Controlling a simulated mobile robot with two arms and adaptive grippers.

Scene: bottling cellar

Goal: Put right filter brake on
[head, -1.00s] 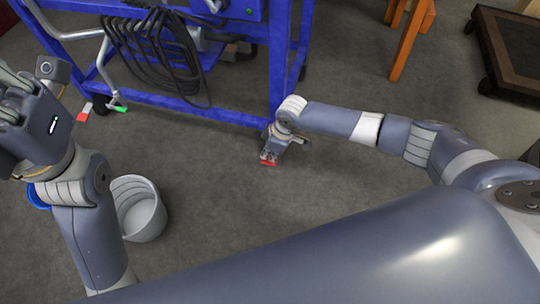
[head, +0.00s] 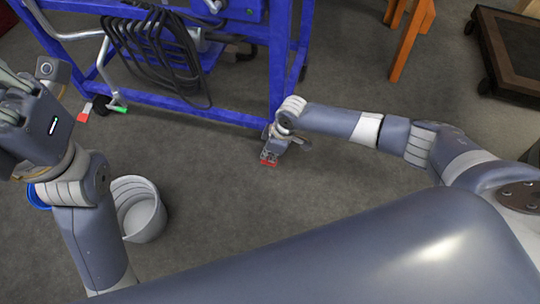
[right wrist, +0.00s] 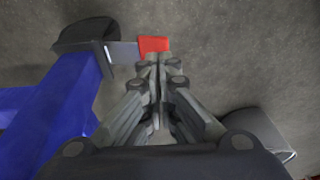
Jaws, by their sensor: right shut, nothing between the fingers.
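The filter's blue frame (head: 200,107) stands at the top of the head view. The right brake is a red pedal (head: 268,162) at the foot of its right leg; it also shows in the right wrist view (right wrist: 153,44), on a grey metal plate beside the dark caster. My right gripper (head: 272,150) is shut and empty, pointing down at the pedal. Its fingertips (right wrist: 157,60) are at the pedal's near edge; I cannot tell whether they touch. My left gripper (head: 14,98) is raised at the left edge, partly cut off, its fingers unclear.
A red pedal (head: 84,112) and a green one (head: 118,109) show at the frame's left caster. Black hoses (head: 150,45) hang on the frame. A whitish bucket (head: 146,226) stands by my left arm. Orange wooden legs (head: 408,48) and a dark dolly (head: 484,50) are at upper right.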

